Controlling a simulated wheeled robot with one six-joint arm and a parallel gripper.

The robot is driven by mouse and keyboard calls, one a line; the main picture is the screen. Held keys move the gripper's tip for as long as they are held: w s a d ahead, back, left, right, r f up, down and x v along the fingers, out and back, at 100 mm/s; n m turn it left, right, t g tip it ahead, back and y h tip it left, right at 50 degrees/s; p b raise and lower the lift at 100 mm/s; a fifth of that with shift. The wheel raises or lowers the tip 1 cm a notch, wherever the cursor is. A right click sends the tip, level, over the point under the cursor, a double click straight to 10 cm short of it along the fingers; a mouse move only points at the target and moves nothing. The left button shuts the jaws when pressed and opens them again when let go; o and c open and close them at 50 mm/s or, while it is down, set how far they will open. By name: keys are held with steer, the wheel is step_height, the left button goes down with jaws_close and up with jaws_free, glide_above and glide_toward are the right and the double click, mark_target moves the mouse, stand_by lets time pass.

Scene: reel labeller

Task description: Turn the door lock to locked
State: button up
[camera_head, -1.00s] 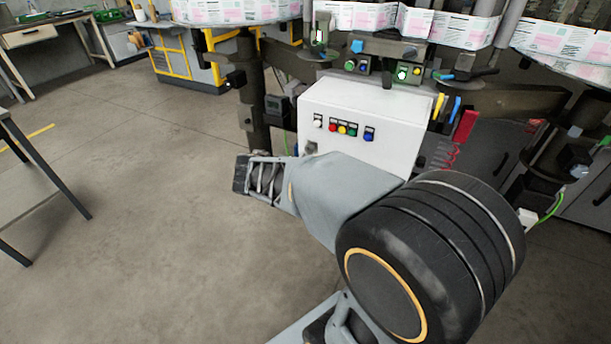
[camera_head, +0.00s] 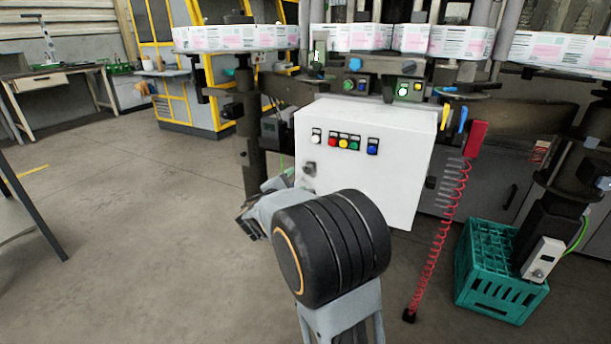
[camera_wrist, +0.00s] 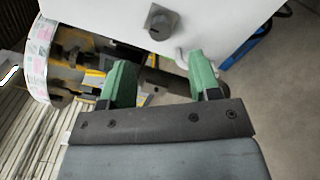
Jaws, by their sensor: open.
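The door lock is a small grey square knob (camera_head: 309,168) on the lower left of the white control box (camera_head: 395,180). In the wrist view the lock (camera_wrist: 162,22) is near the top, on the white box face (camera_wrist: 215,22), with a dark slot or ridge on it. My gripper (camera_wrist: 160,80) has two green fingers, apart and empty, short of the lock and below it in that view. In the head view my gripper (camera_head: 250,222) is left of and below the lock, partly hidden by my own arm. A pale curved handle (camera_wrist: 181,58) shows near the right finger.
Coloured buttons (camera_head: 343,142) line the box's upper face. A red coiled hose (camera_head: 440,230) hangs right of the box. A teal crate (camera_head: 490,290) stands on the floor. A dark machine post (camera_head: 250,130) stands close left of the box.

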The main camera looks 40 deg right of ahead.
mark_target(306, 170)
steer(key=b+x, duration=0.1)
steer(key=x, duration=0.6)
steer(key=shift+w+d, duration=0.1)
steer(key=shift+d, duration=0.1)
steer(key=c, duration=0.9)
